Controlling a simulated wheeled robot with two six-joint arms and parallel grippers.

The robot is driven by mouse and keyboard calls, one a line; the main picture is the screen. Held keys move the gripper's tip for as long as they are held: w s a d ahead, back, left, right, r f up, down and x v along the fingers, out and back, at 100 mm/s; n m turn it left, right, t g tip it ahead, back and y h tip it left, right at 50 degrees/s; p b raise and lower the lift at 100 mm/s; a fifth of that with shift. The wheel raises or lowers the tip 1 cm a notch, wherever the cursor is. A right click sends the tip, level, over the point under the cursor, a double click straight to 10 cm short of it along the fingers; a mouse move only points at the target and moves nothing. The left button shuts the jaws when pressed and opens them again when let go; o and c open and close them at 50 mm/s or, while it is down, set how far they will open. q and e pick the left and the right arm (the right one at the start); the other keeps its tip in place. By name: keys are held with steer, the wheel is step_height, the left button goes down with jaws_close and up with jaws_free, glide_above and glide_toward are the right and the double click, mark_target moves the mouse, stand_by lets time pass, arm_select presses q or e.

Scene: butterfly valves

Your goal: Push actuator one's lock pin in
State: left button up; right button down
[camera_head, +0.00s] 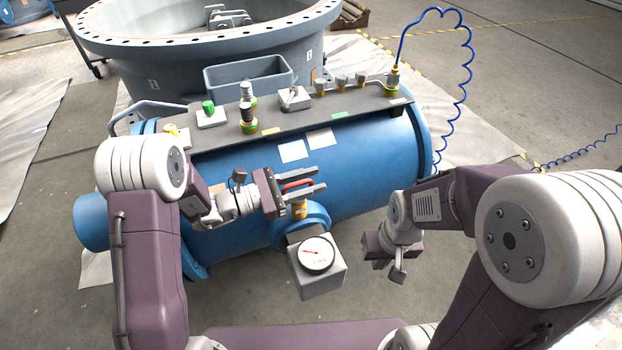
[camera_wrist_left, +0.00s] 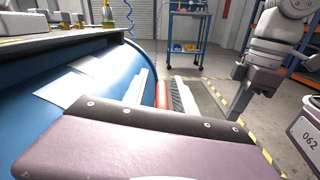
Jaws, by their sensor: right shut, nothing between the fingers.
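The blue actuator (camera_head: 350,165) lies on its side across the middle of the head view. A red handle (camera_head: 297,184) sits above a brass fitting (camera_head: 300,210) on its near side. My left gripper (camera_head: 318,180) is open, its two fingers reaching right on either side of the red handle. In the left wrist view the red part (camera_wrist_left: 161,94) shows between the fingers; I cannot tell whether they touch it. I cannot tell for certain which part is the lock pin. My right gripper (camera_head: 398,274) is shut and empty, right of the gauge box.
A grey box with a round gauge (camera_head: 316,254) stands just below the brass fitting. A dark panel on top of the actuator carries a green knob (camera_head: 208,107), a black ribbed knob (camera_head: 247,112) and several fittings. A coiled blue hose (camera_head: 468,75) rises at the right.

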arm_select(q)
steer(key=shift+r, duration=0.1)
steer(key=shift+s+a, duration=0.1)
steer(key=shift+a, duration=0.1)
steer(key=p+v, duration=0.4)
steer(key=v, duration=0.4)
steer(key=shift+a, duration=0.3)
steer(key=shift+s, duration=0.1)
